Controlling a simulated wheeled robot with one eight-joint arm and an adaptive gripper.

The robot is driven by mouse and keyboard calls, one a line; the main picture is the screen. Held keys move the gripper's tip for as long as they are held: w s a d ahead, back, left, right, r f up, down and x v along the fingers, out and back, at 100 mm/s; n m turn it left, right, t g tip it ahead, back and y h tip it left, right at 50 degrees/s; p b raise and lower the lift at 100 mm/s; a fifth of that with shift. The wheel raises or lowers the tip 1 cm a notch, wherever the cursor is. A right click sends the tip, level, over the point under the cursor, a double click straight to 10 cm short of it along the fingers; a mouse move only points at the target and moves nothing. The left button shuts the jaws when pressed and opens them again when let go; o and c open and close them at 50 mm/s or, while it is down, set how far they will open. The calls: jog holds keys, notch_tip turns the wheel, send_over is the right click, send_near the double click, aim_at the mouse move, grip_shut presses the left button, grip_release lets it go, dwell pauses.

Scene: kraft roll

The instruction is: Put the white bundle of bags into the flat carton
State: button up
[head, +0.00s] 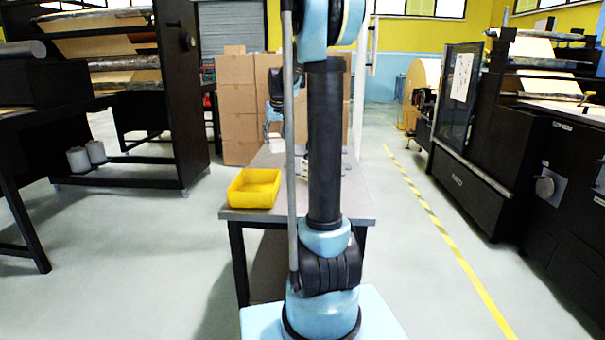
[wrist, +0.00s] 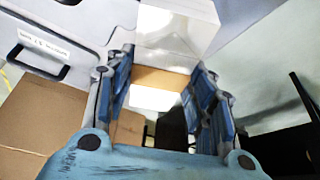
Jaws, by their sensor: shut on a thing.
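My gripper (wrist: 160,92) is shut on the white bundle of bags (wrist: 175,28), which has a brown band around it. The bundle sits between the two blue fingers in the wrist view, its white upper part standing out beyond them. Brown cardboard (wrist: 38,125) shows at the lower left of the wrist view, apart from the bundle; I cannot tell whether it is the flat carton. In the head view my arm hides much of the table, and I cannot make out the flat carton there.
A yellow tray (head: 238,189) stands on the near left of the grey table (head: 250,215). Stacked cardboard boxes (head: 235,100) stand behind the table. Dark machines (head: 490,150) line the right. A pale panel with a black handle (wrist: 38,62) shows in the wrist view.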

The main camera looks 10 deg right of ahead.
jog(key=shift+f, duration=0.1)
jog(key=shift+s+a+f, duration=0.1)
jog(key=shift+f, duration=4.85)
jog(key=o, duration=1.2)
jog(key=shift+o, duration=0.2)
